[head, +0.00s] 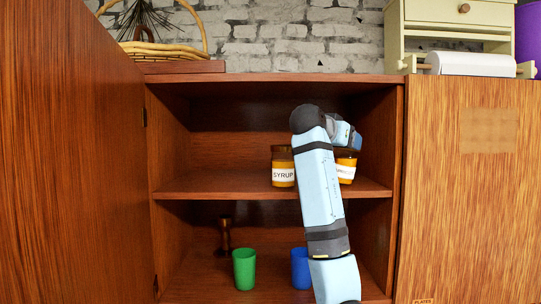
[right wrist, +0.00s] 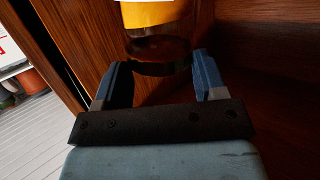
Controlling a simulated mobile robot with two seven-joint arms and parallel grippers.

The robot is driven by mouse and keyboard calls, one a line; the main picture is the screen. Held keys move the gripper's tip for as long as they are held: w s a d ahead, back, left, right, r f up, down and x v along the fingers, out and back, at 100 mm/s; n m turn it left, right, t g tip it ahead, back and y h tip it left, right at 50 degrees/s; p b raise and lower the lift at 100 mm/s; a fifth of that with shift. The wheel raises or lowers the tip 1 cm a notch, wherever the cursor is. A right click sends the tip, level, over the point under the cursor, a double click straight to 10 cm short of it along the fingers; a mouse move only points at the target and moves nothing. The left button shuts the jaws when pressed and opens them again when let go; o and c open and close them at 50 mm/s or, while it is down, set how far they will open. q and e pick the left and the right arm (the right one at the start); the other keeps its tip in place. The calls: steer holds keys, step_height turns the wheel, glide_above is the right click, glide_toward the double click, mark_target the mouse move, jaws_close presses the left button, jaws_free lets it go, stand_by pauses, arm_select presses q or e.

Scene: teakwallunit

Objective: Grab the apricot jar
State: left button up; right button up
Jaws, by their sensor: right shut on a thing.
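An orange jar with a dark lid and a white label (head: 345,171) is at the right on the middle shelf, partly behind my right arm. Its label is too small and covered to read; I take it as the apricot jar. My right gripper (head: 350,138) is at its top. In the right wrist view the fingers (right wrist: 162,68) are shut on the dark lid end of the jar (right wrist: 157,14), one on each side. I cannot tell whether the jar touches the shelf. My left gripper is not in view.
A jar labelled SYRUP (head: 283,170) stands close on the left of my arm. A green cup (head: 244,268), a blue cup (head: 300,268) and a dark wooden item (head: 225,235) are on the lower shelf. The cabinet's right side wall (head: 384,130) is near; the shelf's left half is free.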

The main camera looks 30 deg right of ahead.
steer(key=c, duration=0.9)
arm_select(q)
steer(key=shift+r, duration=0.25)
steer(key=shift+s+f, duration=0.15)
arm_select(e)
jaws_close()
steer(key=shift+r, duration=0.15)
steer(key=shift+d+r, duration=0.1)
steer(key=shift+r, duration=0.1)
steer(key=r+b, duration=0.2)
steer(key=shift+s+d+r, duration=0.15)
steer(key=shift+s+r, duration=0.2)
steer(key=shift+r, duration=0.05)
arm_select(q)
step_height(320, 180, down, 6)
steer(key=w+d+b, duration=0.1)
steer(key=b, duration=0.3)
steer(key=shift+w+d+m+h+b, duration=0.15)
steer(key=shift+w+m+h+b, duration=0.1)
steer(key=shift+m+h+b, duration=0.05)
arm_select(e)
steer(key=s+a+f, duration=0.1)
steer(key=a, duration=1.6)
steer(key=shift+s+f, duration=0.3)
steer(key=shift+s, duration=0.05)
